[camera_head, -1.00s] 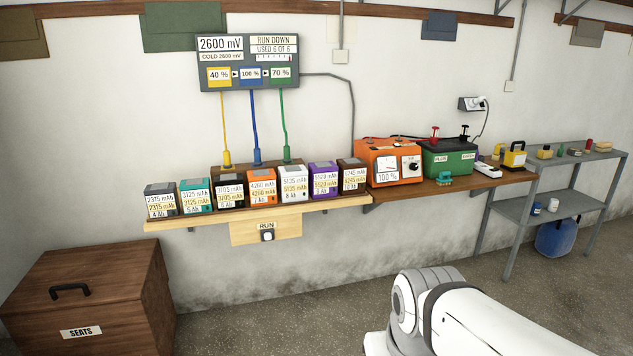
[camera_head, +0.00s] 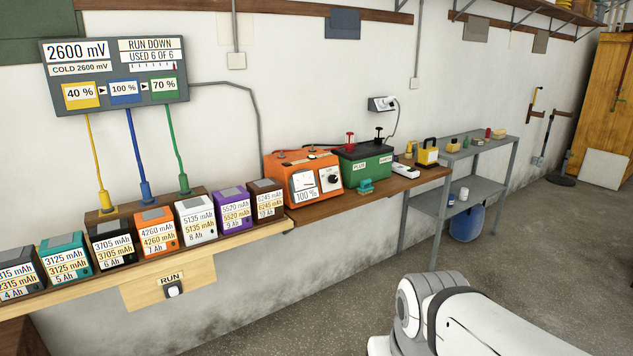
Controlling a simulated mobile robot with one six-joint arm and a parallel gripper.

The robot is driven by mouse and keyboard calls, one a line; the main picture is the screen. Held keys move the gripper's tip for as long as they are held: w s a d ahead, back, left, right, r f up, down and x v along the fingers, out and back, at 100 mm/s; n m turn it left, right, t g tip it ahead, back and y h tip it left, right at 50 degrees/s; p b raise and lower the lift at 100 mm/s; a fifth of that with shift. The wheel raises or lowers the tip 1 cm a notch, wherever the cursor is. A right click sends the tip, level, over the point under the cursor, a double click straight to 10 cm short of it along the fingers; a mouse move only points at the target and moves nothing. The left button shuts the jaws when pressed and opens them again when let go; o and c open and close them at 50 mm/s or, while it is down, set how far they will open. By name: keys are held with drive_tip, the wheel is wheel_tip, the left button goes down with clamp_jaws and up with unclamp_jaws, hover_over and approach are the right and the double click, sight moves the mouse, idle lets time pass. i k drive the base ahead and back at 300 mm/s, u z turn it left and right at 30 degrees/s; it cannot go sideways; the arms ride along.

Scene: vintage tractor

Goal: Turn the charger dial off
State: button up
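The orange charger (camera_head: 276,170) stands on the wall shelf near the middle of the head view. Its front has a white meter with a "100 %" label under it. The charger dial (camera_head: 333,180) is a dark knob on a pale plate, right of the meter. Its exact setting is too small to tell. A green battery (camera_head: 366,166) with red and black clamps stands right next to the charger. My white arm shows at the lower right, well below and apart from the shelf. My gripper is out of view.
Several labelled battery blocks (camera_head: 196,221) line the shelf to the left, above a RUN button (camera_head: 174,289). A display panel (camera_head: 115,75) hangs above them. A grey metal rack (camera_head: 470,187) stands at the right. The floor (camera_head: 300,315) before the shelf is clear.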

sight(332, 178)
drive_tip(key=u, duration=0.15)
drive_tip(key=k, duration=0.75)
drive_tip(key=z, duration=0.2)
drive_tip(key=i, duration=0.75)
drive_tip(key=u, duration=0.4)
drive_tip(key=i, duration=1.75)
drive_tip(key=z, duration=0.55)
